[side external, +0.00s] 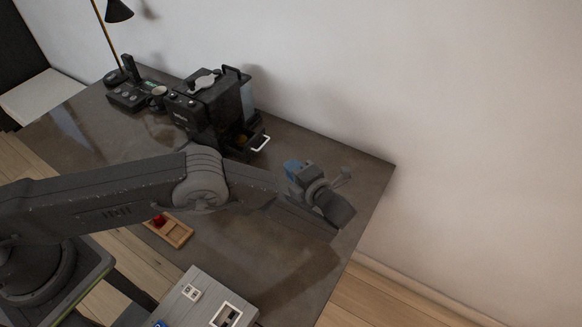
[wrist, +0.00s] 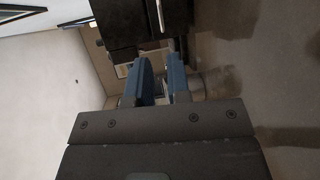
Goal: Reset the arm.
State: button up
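My gripper (side external: 293,168) is raised above the right part of the dark vanity top (side external: 310,150) in the side external view. Its blue fingers show there, partly hidden by the wrist. In the wrist view, the two blue fingers of my gripper (wrist: 161,80) stand apart with a gap between them. I see nothing held in the gap. My arm stretches across the vanity from the left.
A black coffee machine (side external: 205,108) with a white handle (side external: 261,143) at its front stands near the wall. A black desk device (side external: 130,94) and a lamp (side external: 119,11) are further left. A wooden tray (side external: 178,236) and grey switch box (side external: 200,293) are nearer.

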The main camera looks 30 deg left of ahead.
jog(key=w+r+m+t+h, duration=0.35)
jog(key=w+r, duration=0.25)
jog(key=r, duration=0.4)
jog(key=w+r+m+t+h, duration=0.35)
jog(key=w+r, duration=0.25)
jog(key=r, duration=0.4)
jog(key=s+a+r+m+t+h, duration=0.15)
jog(key=r+m+h, duration=0.25)
jog(key=r, duration=0.4)
jog(key=s+a+r+m+h, duration=0.1)
jog(key=s+r+m+h, duration=0.1)
jog(key=r+m+h, duration=0.4)
jog(key=s+a+r+m+g, duration=0.15)
jog(key=s+m, duration=0.25)
jog(key=s, duration=0.4)
jog(key=s+a+r+m+g+h, duration=0.1)
jog(key=s+a+m+g, duration=0.15)
jog(key=s, duration=0.45)
jog(key=s+a+r+m+g, duration=0.1)
jog(key=s+a+r+m, duration=0.15)
jog(key=s+m, duration=0.4)
jog(key=s+a+f+m+g+y, duration=0.1)
jog(key=s+a+f, duration=0.3)
jog(key=s, duration=0.4)
jog(key=s+a+f+m+g+y, duration=0.1)
jog(key=s+a+f+g+y, duration=0.1)
jog(key=s, duration=0.6)
jog(key=shift+s+a+f+g, duration=0.15)
jog(key=shift+a+f+g, duration=0.4)
jog(key=shift+a+f, duration=0.4)
